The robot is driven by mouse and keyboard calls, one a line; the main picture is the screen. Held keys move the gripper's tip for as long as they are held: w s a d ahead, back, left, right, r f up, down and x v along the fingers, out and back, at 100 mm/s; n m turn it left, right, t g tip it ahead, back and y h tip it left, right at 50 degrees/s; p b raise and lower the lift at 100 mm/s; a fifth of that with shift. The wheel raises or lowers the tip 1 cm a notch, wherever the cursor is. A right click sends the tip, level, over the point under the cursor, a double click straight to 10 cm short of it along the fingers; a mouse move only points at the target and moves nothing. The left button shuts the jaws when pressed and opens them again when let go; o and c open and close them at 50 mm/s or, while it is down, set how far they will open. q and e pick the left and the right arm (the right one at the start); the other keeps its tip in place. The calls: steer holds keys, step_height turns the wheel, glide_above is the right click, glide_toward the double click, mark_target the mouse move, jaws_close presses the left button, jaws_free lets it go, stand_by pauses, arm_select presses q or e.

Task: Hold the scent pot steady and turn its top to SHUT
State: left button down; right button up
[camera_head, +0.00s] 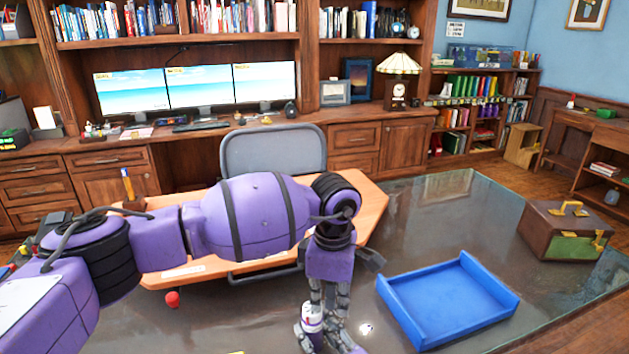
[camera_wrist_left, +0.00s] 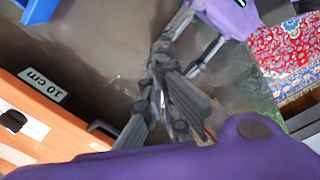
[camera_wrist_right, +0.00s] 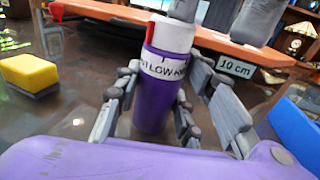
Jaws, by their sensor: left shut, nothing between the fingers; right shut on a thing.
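The scent pot (camera_wrist_right: 152,100) is an upright purple cylinder with a white top (camera_wrist_right: 172,36) bearing a red mark; a white band below it carries lettering that includes "LOW". My right gripper (camera_wrist_right: 165,78) is shut around the pot's body, with fingers on both sides. The pot (camera_head: 311,317) also shows at the bottom of the head view, partly hidden by fingers. My left gripper (camera_head: 322,294) points down from above, shut and empty, its tips close to the white top; I cannot tell if they touch. In the left wrist view its fingers (camera_wrist_left: 160,62) are together, and the pot is not clear.
A blue tray (camera_head: 447,300) lies on the glass table right of the grippers. A yellow block (camera_wrist_right: 28,72) sits left of the pot. A brown case (camera_head: 540,240) stands far right.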

arm_select(q)
steer(key=shift+a+f, duration=0.1)
steer(key=shift+f, duration=0.35)
arm_select(e)
steer(key=shift+s+f, duration=0.15)
steer(key=shift+f, duration=0.1)
arm_select(q)
steer(key=shift+s+a+f, duration=0.1)
steer(key=shift+f, duration=0.05)
steer(key=shift+a, duration=0.55)
arm_select(e)
steer(key=shift+r, duration=0.1)
arm_select(q)
steer(key=shift+s+a, duration=0.1)
arm_select(e)
steer(key=shift+d, duration=0.15)
stand_by(0.4)
arm_select(q)
step_height(320, 180, up, 6)
steer(key=d, duration=0.1)
steer(key=shift+d+r, duration=0.15)
steer(key=shift+r, duration=0.1)
stand_by(0.5)
